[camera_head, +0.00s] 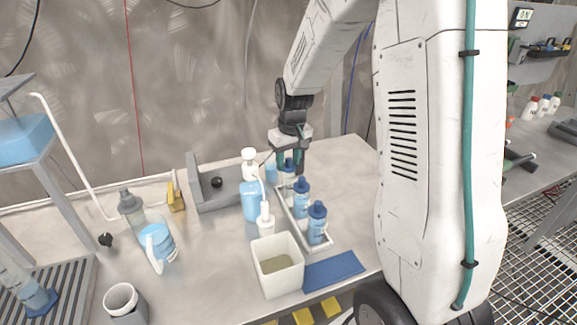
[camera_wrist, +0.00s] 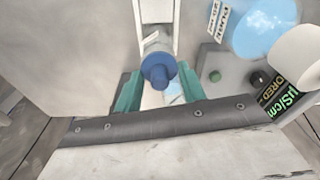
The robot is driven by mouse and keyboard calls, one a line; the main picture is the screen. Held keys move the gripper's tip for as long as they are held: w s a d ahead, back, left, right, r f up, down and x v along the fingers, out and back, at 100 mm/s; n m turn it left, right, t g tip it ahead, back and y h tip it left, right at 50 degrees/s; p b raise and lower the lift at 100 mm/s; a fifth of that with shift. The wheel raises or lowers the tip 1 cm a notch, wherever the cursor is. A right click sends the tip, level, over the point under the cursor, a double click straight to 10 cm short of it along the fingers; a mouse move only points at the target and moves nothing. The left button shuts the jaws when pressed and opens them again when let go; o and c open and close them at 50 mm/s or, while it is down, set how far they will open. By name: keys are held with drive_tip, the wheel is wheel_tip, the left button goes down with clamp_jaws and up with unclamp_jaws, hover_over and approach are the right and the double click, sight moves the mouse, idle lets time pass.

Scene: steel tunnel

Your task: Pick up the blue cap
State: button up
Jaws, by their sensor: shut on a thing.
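My gripper (camera_head: 290,159) reaches down at the far end of a white rack (camera_head: 325,241), its teal fingers shut on a blue cap (camera_wrist: 158,70). In the wrist view, the cap sits between the two fingers (camera_wrist: 160,88). In the head view, the fingers partly hide this cap, which appears to be on the farthest bottle (camera_head: 288,182) in the rack. Two more blue-capped bottles, a middle one (camera_head: 301,200) and a near one (camera_head: 317,224), stand upright in the same row.
A white square tub (camera_head: 277,266) and a blue mat (camera_head: 334,270) lie at the table's front. A jug (camera_head: 157,243) stands farther left.

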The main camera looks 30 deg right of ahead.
sight(287, 160)
drive_tip(key=shift+r, duration=0.6)
drive_tip(key=shift+s+a+r, duration=0.2)
drive_tip(key=shift+r, duration=0.45)
drive_tip(key=shift+s+a+r, duration=0.2)
drive_tip(key=shift+r, duration=0.4)
drive_tip(key=s+a+r, duration=0.1)
drive_tip(key=s+a, duration=0.9)
drive_tip(key=s, duration=0.1)
drive_tip(key=shift+r, duration=0.15)
drive_tip(key=shift+s+d, duration=0.1)
